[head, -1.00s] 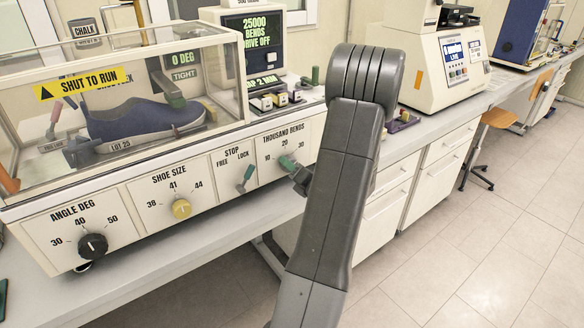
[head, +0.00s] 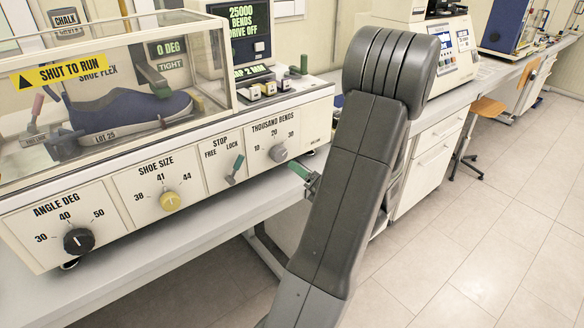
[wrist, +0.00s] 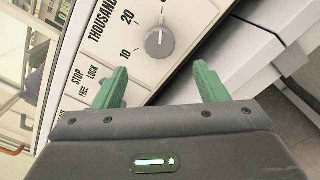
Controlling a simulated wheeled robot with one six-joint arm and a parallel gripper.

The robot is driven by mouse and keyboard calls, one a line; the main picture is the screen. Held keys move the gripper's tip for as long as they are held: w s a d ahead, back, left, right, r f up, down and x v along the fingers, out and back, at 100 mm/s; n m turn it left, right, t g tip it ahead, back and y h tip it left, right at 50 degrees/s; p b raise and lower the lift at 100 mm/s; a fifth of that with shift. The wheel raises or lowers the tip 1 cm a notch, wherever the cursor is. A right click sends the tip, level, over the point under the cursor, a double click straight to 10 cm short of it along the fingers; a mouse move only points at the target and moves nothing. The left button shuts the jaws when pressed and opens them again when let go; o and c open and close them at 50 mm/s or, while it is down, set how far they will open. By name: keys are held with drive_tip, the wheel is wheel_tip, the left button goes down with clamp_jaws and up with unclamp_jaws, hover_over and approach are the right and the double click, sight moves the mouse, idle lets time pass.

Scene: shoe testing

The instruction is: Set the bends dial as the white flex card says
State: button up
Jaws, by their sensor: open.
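The bends dial is a grey round knob (head: 278,153) under "THOUSAND BENDS" at the right end of the machine's front panel. In the wrist view the knob (wrist: 160,42) is uncovered, and its light pointer mark seems to point up the picture, past 20 on the side away from 10. The green-fingered gripper (wrist: 160,88) is open and empty, backed off from the knob. In the head view my gripper (head: 305,173) is right of and below the dial, partly hidden by my arm. The screen (head: 242,22) reads "25000 BENDS DRIVE OFF". I cannot identify the white flex card.
A clear guard (head: 120,90) covers the blue shoe (head: 120,110). The bench (head: 165,255) runs below; open floor lies right.

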sight(281, 157)
drive_tip(key=shift+v, duration=1.9)
drive_tip(key=p+x, duration=0.2)
drive_tip(key=x, duration=1.2)
drive_tip(key=shift+s, duration=0.1)
